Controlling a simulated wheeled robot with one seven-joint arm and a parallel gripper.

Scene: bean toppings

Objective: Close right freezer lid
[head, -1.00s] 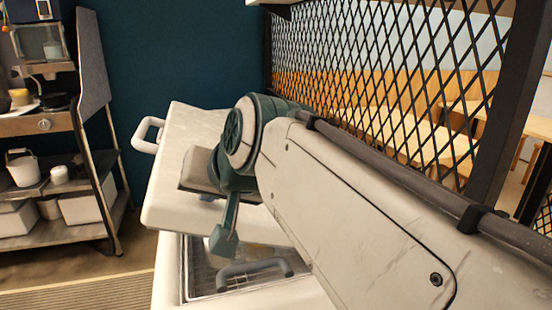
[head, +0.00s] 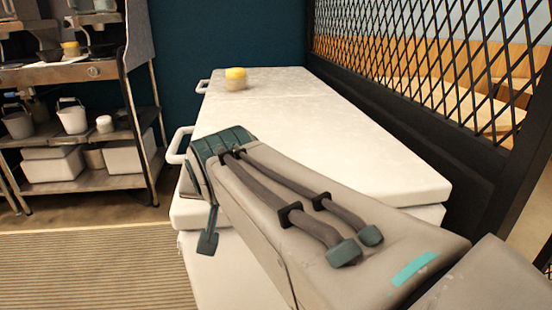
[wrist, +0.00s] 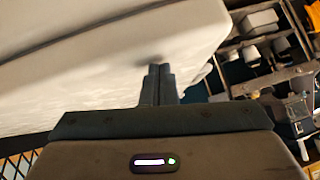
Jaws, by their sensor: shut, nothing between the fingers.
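The right freezer lid (head: 350,150) is the near white lid in the head view. It lies about flat over the freezer body (head: 205,270), with its handle (head: 178,145) at the left edge. No opening shows, but my arm hides much of the front edge, so I cannot tell if it is fully seated. My gripper is shut and empty. In the wrist view its fingertips (wrist: 158,72) are together, close to the white freezer surface (wrist: 70,85), with a shadow at the tips. I cannot tell if they touch it.
A black mesh partition (head: 420,75) runs along the right side. A metal shelf (head: 80,135) with buckets and bins stands at the left. The floor by the striped mat (head: 90,270) is clear.

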